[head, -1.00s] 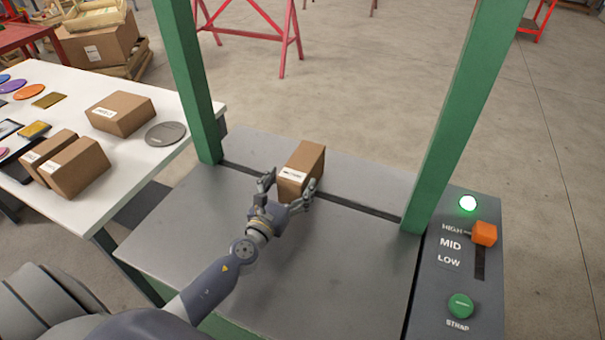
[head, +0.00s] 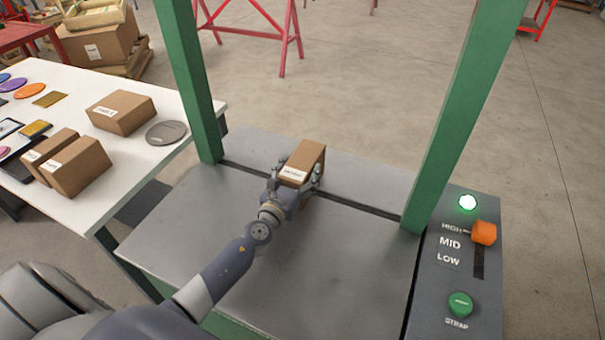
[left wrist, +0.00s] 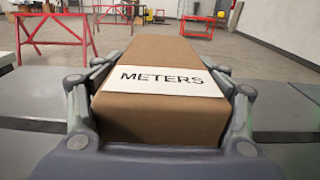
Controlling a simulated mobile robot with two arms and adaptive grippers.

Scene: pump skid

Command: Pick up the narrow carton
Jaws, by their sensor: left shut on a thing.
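The narrow carton (head: 308,160) is a brown box with a white label, on the grey deck of the strapping machine between the green posts. In the left wrist view the carton (left wrist: 155,60) carries a label reading METERS. My left gripper (head: 298,175) is shut on the carton, with a finger against each long side. In the left wrist view the gripper's fingers (left wrist: 160,95) flank the carton's near end. The carton's underside is hidden, so I cannot tell if it touches the deck. My right gripper is not in view.
Green posts (head: 188,80) and (head: 465,110) flank the deck (head: 190,225). A control panel (head: 455,275) with an orange lever (head: 484,233) and green button (head: 460,304) stands at right. A white table (head: 120,170) at left bears several cartons and discs.

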